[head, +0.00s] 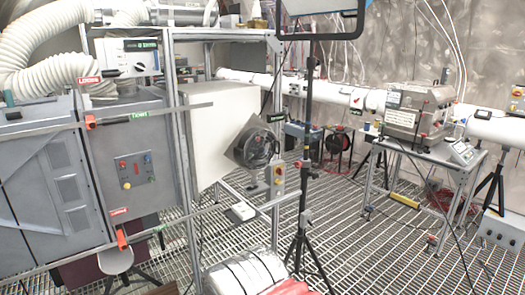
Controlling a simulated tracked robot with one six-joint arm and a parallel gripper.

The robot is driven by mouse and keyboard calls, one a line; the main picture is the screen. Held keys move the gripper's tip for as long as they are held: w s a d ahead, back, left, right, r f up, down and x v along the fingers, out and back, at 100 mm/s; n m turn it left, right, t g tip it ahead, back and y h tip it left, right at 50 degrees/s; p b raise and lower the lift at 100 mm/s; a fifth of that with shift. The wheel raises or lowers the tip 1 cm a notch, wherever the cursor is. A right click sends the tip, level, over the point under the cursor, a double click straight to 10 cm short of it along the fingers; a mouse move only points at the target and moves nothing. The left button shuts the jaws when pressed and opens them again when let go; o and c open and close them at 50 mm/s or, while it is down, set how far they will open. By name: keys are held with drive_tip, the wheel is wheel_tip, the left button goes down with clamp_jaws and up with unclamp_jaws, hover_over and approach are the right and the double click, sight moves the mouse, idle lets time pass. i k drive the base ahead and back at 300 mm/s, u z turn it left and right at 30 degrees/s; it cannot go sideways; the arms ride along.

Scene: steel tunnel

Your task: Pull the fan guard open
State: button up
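A dark round fan-like unit (257,147) on a tilted grey square plate sits at the right side of a large white box (222,125), near the middle of the head view. Its front looks like a dark round guard, but it is too small to tell whether that guard stands open or shut. A small grey box with a red and a yellow button (278,177) is just below and right of it. My gripper is not in view.
A black stand pole (303,150) with a tripod base rises just right of the fan. Grey cabinets (40,180) and a metal frame fill the left. A bench (425,150) with a metal machine stands at the right. Grated floor (365,240) is open between stand and bench.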

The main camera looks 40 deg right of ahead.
sight(278, 142)
drive_tip(key=z, duration=2.3)
drive_tip(key=i, duration=1.9)
drive_tip(key=u, duration=0.1)
